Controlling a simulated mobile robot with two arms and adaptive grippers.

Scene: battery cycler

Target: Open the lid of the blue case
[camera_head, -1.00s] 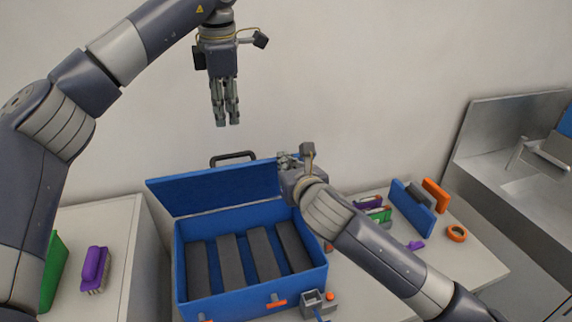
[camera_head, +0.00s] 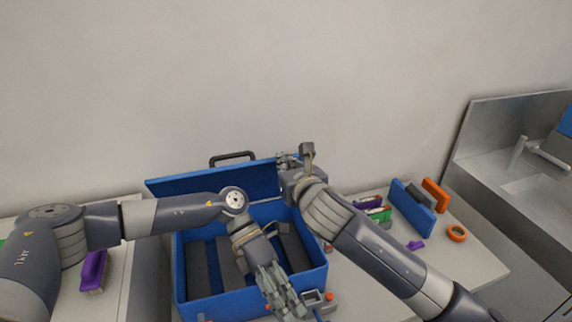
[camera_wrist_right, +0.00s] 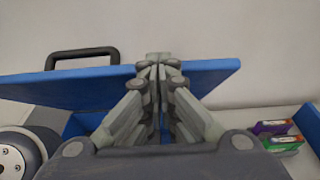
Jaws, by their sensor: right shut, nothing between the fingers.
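The blue case (camera_head: 180,280) stands on the bench with its lid (camera_head: 172,187) raised and leaning back behind it; a dark handle (camera_head: 232,156) tops the lid. The lid also shows in the right wrist view (camera_wrist_right: 75,88). My right gripper (camera_head: 285,160) is shut and empty at the lid's upper right edge; in the wrist view its fingertips (camera_wrist_right: 158,60) overlap that edge, and contact is unclear. My left gripper (camera_head: 290,312) hangs over the front of the case, pointing down; whether its fingers are open is unclear. My left arm hides part of the lid and interior.
Dark blocks (camera_head: 197,270) lie in the case. A purple brush (camera_head: 93,270) is on the left bench. A metal sink (camera_head: 530,185) stands far right.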

